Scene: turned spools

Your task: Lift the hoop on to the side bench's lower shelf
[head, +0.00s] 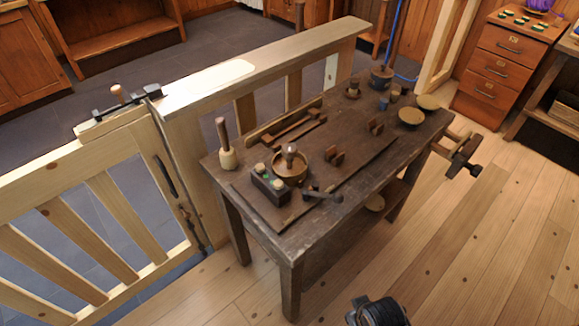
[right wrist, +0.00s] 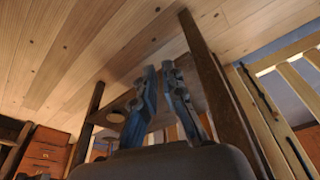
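The dark wooden bench (head: 292,233) stands mid-view against the rail, with its lower shelf (head: 335,243) partly in shadow under the top. A pale round piece (head: 375,202) lies on that shelf. I cannot make out a hoop for certain. My right gripper (right wrist: 166,78) is open in the right wrist view, its two fingers apart with nothing visibly held. It points toward the underside of the bench, whose leg (right wrist: 207,75) stands close by. A dark part of my right arm shows at the bottom of the head view. My left gripper is out of view.
The bench top holds a mallet (head: 226,145), a copper-coloured bowl (head: 289,166), a dark box (head: 269,185), cups and pale dishes (head: 411,117). A slatted gate (head: 105,215) stands left. A drawer unit (head: 503,65) is back right. The plank floor (head: 480,240) at right is clear.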

